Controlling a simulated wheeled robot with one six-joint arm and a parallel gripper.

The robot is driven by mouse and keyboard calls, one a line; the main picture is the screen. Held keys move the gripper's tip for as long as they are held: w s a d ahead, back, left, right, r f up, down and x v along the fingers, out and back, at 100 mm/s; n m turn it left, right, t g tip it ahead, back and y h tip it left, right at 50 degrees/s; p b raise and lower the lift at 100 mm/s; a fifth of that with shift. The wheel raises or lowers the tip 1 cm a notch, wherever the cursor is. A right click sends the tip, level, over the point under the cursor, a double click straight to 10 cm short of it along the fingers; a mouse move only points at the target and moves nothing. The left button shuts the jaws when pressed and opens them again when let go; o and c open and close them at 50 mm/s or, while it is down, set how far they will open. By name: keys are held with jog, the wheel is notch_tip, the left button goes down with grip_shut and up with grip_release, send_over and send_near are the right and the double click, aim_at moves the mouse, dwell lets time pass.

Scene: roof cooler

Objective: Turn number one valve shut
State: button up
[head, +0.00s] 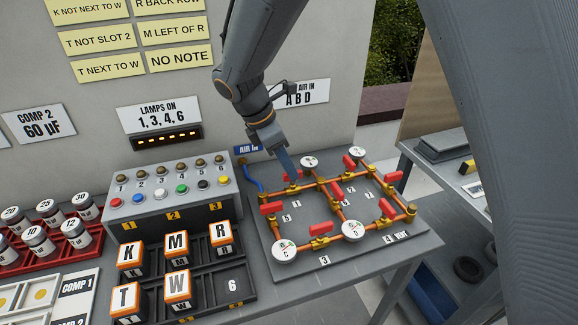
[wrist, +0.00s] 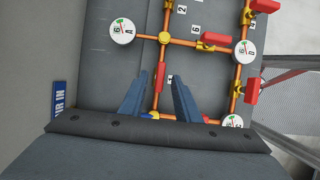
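The pipe board (head: 262,233) lies on the bench with orange pipes, round gauges and several red valve handles. The red handle (head: 293,168) by the label 1 (head: 298,203) stands on the back-left pipe. In the wrist view this handle (wrist: 160,76) lies along its pipe, between the fingertips of my gripper (wrist: 160,82). The fingers are apart, one on each side, with gaps visible; I see no contact. A label beside the handle is partly hidden by the right finger. In the head view my gripper (head: 290,172) points down over this valve.
Other red handles (head: 349,162) and gauges (head: 309,162) stand close by on the same pipes. A button box (head: 150,205) and a block rack (head: 245,285) with lettered blocks are to the left. The wall is just behind. A blue inlet pipe (head: 252,178) is left of the valve.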

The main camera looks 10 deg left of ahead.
jog(key=shift+x, duration=0.85)
grip_shut()
